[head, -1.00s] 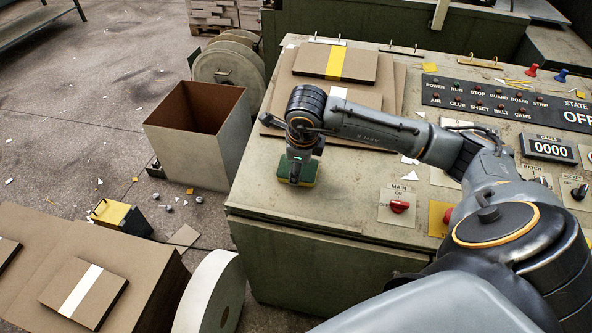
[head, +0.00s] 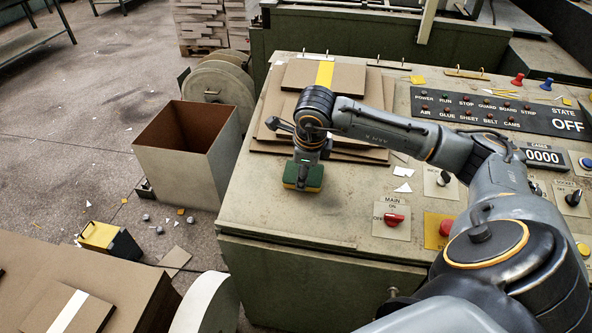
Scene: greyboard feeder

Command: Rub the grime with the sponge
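My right gripper (head: 305,172) reaches in from the right over the near left part of the console's top. It points down and is shut on a sponge (head: 290,184), green with a yellow layer below. The sponge is at the console's top (head: 345,215); I cannot tell whether it presses on the surface. A faint dark smudge, seemingly grime (head: 265,203), shows on the dull top beside and in front of the sponge. The gripper hides part of the sponge and the surface under it. My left gripper is not in view.
Cardboard sheets (head: 290,105) lie just behind the gripper. A red MAIN switch (head: 394,219) and yellow-backed red button (head: 445,228) are to the right. White scraps (head: 403,172) lie between. An open box (head: 187,165) stands on the floor left of the console.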

